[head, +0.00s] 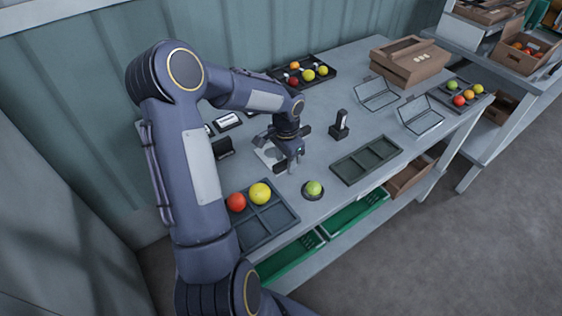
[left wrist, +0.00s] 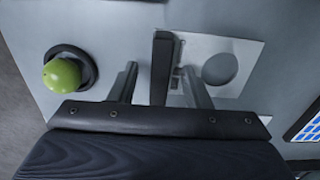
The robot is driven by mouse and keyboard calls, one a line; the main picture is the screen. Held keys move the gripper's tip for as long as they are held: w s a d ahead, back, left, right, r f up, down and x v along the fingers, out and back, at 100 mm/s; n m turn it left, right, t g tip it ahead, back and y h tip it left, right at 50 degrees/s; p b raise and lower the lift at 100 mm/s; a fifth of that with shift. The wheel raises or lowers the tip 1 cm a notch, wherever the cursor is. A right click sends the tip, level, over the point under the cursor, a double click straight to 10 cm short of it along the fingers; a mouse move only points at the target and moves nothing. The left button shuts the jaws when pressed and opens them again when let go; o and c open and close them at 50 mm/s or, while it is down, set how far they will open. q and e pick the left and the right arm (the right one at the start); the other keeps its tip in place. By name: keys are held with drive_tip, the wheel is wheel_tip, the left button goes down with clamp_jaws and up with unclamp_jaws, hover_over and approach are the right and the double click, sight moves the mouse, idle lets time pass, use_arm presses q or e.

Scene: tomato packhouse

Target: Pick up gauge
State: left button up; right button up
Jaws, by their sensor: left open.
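The gauge appears to be the pale flat plate with a round hole, seen in the left wrist view (left wrist: 246,57), with an upright black bar along its left edge. It lies on the table, and in the head view (head: 265,153) my arm partly hides it. My left gripper (head: 290,160) is open, low over the table at the gauge. In the left wrist view, the gripper's fingers (left wrist: 160,85) stand on either side of the black bar, with gaps on both sides. My right gripper is not in view.
A green tomato (head: 314,188) sits on a dark round holder close to the gripper. A tray (head: 270,225) with a red and a yellow tomato is in front. An empty divided tray (head: 366,160) and a small black device (head: 339,128) stand to the right.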

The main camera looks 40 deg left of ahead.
use_arm(q)
drive_tip(key=shift+f, duration=0.1)
drive_tip(key=shift+c, duration=0.3)
clamp_jaws()
